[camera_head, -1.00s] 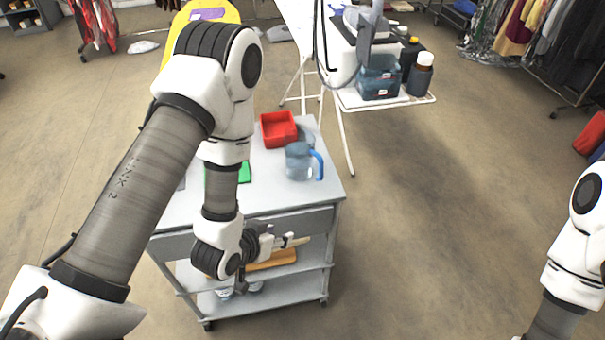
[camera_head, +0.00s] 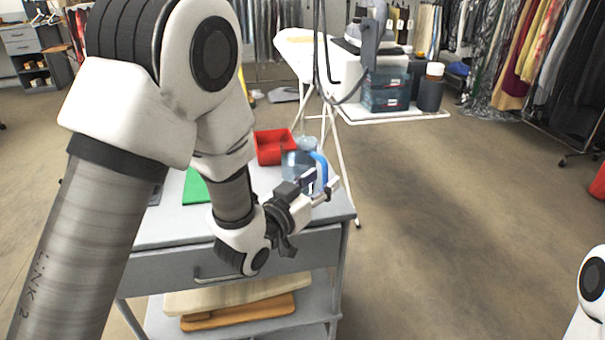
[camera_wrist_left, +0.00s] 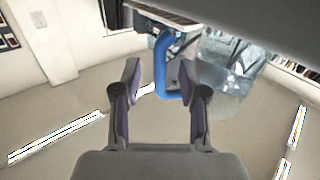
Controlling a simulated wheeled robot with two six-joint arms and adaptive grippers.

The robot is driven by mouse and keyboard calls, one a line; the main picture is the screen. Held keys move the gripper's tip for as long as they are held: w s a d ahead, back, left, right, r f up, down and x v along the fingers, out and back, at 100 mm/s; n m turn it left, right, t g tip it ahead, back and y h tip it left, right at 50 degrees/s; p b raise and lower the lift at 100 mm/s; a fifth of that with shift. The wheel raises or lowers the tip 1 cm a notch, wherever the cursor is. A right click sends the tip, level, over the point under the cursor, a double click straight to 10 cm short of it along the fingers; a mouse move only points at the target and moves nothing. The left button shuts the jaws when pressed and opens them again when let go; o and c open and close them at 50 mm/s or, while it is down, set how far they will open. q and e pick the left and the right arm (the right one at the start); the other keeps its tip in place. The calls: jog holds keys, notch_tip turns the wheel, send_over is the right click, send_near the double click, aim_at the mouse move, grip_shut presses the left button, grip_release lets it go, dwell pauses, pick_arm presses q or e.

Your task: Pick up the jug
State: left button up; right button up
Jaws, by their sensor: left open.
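The jug (camera_head: 291,161) is clear and bluish with a bright blue handle (camera_head: 321,163). It stands on the grey cart top near its right edge, partly hidden behind my left gripper (camera_head: 321,184). My left gripper is open, close to the handle. In the left wrist view, the fingers of my left gripper (camera_wrist_left: 159,78) are apart and the blue handle (camera_wrist_left: 160,58) shows in the gap, nearer the right finger. The jug body (camera_wrist_left: 232,70) is to the right of that finger. I cannot tell whether a finger touches the handle. My right gripper is out of view.
A red bin (camera_head: 270,150) stands behind the jug on the cart (camera_head: 180,228), and a green item (camera_head: 195,188) lies to its left. Wooden boards (camera_head: 240,312) lie on the lower shelf. Behind is a white stand (camera_head: 400,117) with blue boxes. The floor at right is clear.

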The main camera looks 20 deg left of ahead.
pick_arm(q)
jog(key=shift+x, duration=1.1)
grip_shut()
jog(key=shift+r, duration=0.15)
